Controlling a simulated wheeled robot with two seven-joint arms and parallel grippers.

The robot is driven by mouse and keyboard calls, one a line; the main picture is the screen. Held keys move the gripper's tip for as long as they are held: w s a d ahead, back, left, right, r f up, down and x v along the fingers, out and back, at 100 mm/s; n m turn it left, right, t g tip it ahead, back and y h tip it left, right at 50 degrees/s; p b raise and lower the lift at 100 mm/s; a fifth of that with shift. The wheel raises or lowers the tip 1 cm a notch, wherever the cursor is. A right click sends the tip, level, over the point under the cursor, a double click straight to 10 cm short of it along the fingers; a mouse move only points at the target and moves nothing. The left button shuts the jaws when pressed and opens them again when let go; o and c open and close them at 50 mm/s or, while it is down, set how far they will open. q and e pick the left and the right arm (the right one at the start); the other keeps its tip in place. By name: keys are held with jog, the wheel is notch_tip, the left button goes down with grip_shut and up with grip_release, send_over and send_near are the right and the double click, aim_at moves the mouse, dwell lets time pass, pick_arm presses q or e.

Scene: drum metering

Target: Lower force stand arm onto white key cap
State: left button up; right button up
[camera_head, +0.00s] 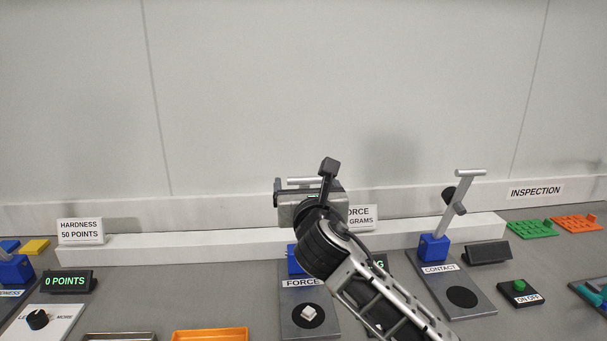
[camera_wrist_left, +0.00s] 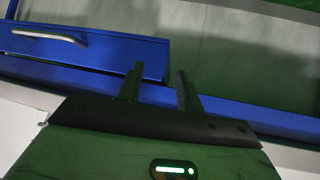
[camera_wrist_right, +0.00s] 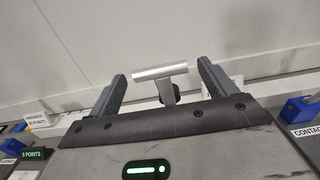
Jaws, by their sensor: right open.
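The force stand has a grey base plate (camera_head: 291,327) marked FORCE and a blue block behind it, partly hidden by my right arm. A white key cap (camera_head: 309,312) sits on the black disc of that plate. The stand's arm is raised, with a silver crossbar (camera_head: 306,181) at its top. In the right wrist view the crossbar (camera_wrist_right: 160,72) lies between the fingers of my right gripper (camera_wrist_right: 161,90), which are apart on either side of it. My left gripper (camera_wrist_left: 158,88) is out of the head view; its fingers are apart with nothing between them, by a blue drawer.
The contact stand (camera_head: 433,247) with raised arm (camera_head: 452,205) stands to the right. An orange tray (camera_head: 210,335) lies left of the force plate. A white ledge (camera_head: 180,246) runs behind. An on/off button box (camera_head: 520,291) sits at the right.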

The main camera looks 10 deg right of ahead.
jog(key=shift+w, duration=2.3)
pick_arm(q)
jog(key=shift+w+r, duration=0.2)
jog(key=shift+w, duration=0.1)
